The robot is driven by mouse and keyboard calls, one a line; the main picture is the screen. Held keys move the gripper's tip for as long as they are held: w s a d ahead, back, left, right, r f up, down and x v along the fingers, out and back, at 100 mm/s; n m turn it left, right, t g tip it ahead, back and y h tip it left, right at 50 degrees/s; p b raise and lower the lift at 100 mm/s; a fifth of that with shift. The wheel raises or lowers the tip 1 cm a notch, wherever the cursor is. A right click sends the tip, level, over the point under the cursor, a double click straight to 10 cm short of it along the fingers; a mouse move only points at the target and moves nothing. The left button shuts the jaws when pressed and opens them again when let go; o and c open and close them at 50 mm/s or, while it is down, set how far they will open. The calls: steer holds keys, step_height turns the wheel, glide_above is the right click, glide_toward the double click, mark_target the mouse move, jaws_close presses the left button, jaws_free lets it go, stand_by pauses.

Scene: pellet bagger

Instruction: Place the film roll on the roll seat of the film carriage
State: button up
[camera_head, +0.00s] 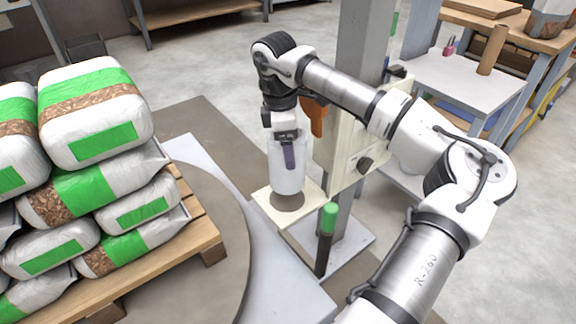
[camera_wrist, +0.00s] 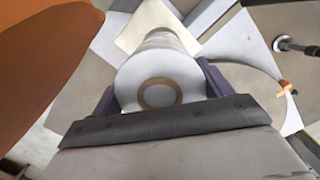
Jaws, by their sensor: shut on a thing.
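The film roll is a whitish translucent cylinder (camera_head: 287,172), held upright in the head view. My gripper (camera_head: 289,155) is shut on its upper part. In the wrist view the roll (camera_wrist: 160,80) sits between the two dark purple fingers (camera_wrist: 160,88), with its brown core ring facing the camera. The film carriage (camera_head: 340,150) is a cream body on the grey column. Its cream seat plate (camera_head: 262,195) lies below the roll, with a dark round patch under the roll. I cannot tell whether the roll touches the plate.
A green-topped dark post (camera_head: 328,225) stands just right of the plate. An orange part (camera_head: 313,117) is close behind the roll and fills the upper left of the wrist view. Stacked bags (camera_head: 95,115) on a wooden pallet (camera_head: 185,240) stand left. A small table (camera_head: 460,80) is at right.

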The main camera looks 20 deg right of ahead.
steer(key=shift+f+b, duration=0.85)
steer(key=shift+f, duration=2.05)
steer(key=o, duration=1.7)
steer(key=r+p, duration=0.1)
steer(key=r, duration=0.3)
steer(key=a+r+p, duration=0.1)
steer(key=r, duration=0.3)
steer(key=r+p, duration=0.2)
steer(key=r, duration=0.2)
steer(key=shift+w+a, duration=0.2)
steer(key=shift+a, duration=0.05)
